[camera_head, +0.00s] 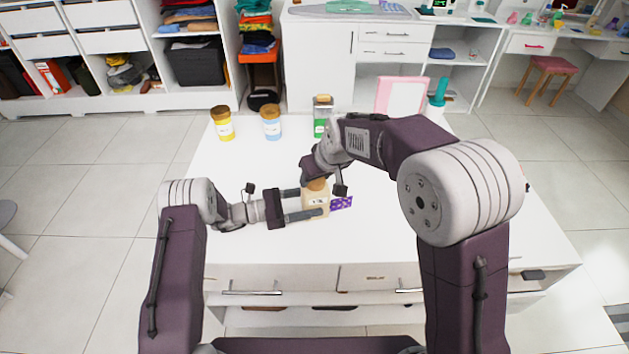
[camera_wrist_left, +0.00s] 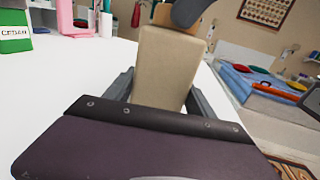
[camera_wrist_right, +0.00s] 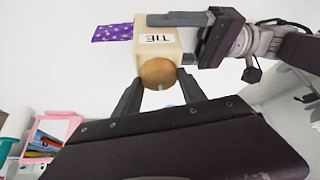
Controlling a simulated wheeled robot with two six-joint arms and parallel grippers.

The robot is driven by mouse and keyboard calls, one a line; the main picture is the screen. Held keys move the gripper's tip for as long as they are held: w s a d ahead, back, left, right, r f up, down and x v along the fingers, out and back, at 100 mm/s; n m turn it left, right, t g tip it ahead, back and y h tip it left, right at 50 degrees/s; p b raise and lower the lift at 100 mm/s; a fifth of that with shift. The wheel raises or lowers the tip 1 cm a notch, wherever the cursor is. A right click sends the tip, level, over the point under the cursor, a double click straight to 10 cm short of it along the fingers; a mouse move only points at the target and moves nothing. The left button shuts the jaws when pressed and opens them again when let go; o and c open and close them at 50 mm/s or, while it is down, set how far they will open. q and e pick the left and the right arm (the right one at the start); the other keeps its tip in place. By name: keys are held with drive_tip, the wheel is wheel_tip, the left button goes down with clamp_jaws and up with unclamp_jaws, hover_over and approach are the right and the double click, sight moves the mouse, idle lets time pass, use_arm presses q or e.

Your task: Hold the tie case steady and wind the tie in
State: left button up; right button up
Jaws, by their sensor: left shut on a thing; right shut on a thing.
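The tie case (camera_head: 316,206) is a beige box with a "TIE" label, standing on the white table; it also shows in the left wrist view (camera_wrist_left: 165,68) and the right wrist view (camera_wrist_right: 178,43). My left gripper (camera_head: 305,204) is shut on the case's sides. A round wooden knob (camera_wrist_right: 158,73) sits on top of the case. My right gripper (camera_wrist_right: 160,80) reaches down from above and is shut on the knob. The purple tie with pale dots (camera_head: 341,203) sticks out of the case's right side in the head view, a short length showing (camera_wrist_right: 112,33).
The table's left part is clear.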

drive_tip(key=m+h, duration=0.1)
drive_tip(key=m, duration=0.2)
drive_tip(key=m+h, duration=0.2)
drive_tip(key=shift+f+m+t, duration=0.1)
drive_tip(key=shift+m+t, duration=0.2)
drive_tip(key=shift+m, duration=0.1)
drive_tip(key=shift+d+m+h, duration=0.2)
drive_tip(key=shift+m+h, duration=0.4)
drive_tip(key=shift+m, duration=0.6)
drive_tip(key=o, duration=1)
drive_tip(key=shift+c, duration=0.2)
drive_tip(key=shift+a, duration=0.15)
